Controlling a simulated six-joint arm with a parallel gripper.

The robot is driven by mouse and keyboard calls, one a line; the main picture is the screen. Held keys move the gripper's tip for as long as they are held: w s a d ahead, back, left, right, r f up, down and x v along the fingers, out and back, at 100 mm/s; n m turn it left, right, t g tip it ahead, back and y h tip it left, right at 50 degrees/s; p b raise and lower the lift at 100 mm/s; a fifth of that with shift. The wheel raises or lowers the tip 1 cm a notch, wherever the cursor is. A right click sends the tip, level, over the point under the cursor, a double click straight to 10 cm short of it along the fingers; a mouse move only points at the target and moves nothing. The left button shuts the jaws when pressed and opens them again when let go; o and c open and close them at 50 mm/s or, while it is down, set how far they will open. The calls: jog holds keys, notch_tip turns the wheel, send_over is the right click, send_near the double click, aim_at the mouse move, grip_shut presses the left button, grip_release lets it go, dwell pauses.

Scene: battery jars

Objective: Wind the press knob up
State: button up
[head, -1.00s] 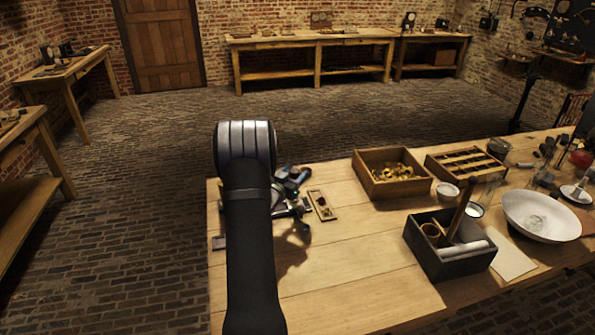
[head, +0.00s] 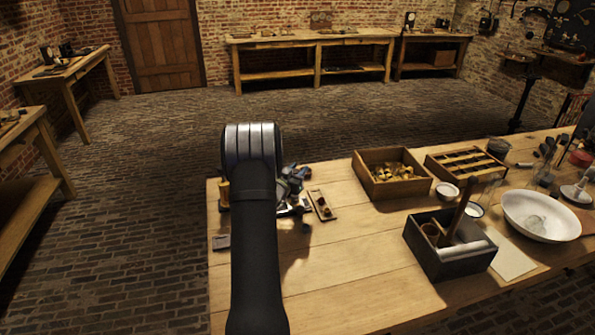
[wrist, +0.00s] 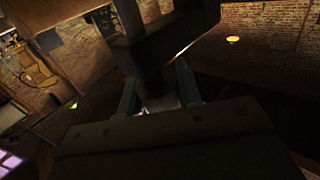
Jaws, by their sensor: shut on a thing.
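The press (head: 294,203) stands on the near bench, mostly hidden behind my arm in the head view. Metal parts show to the right of the arm, and a yellow piece (head: 224,192) shows to its left. In the wrist view, the two fingers of my gripper (wrist: 157,92) point away from the camera, one on each side of a dark, dim part that I take as the press knob (wrist: 156,100). The gripper is shut on it. A dark beam (wrist: 165,40) lies just beyond the fingertips. The knob's height and turn cannot be told.
A small wooden plate (head: 322,205) lies just right of the press. A wooden box of brass pieces (head: 359,178), a slotted wooden tray, a dark tool box (head: 440,266) and a white bowl (head: 541,216) stand further right.

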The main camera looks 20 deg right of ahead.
jog(key=shift+n+t+y, duration=0.3)
jog(key=n+t+y, duration=0.1)
jog(key=n+y, duration=0.1)
jog(key=n+t+y, duration=0.1)
jog(key=t+y, duration=0.1)
jog(key=y, duration=0.1)
jog(key=shift+w+a+n, duration=0.15)
jog(key=shift+a+n, duration=0.05)
jog(key=shift+n, duration=0.2)
jog(key=shift+w+a+n+t+y, duration=0.15)
jog(key=shift+n+t+y, duration=0.1)
jog(key=shift+n+y, duration=0.65)
jog(key=shift+s+a+n+t+y, duration=0.2)
jog(key=shift+n+y, duration=0.3)
jog(key=shift+y, duration=1.1)
jog(key=o, duration=1)
jog(key=s, duration=0.5)
jog(key=s+a, duration=0.1)
jog(key=s, duration=1.1)
jog(key=shift+a, duration=0.25)
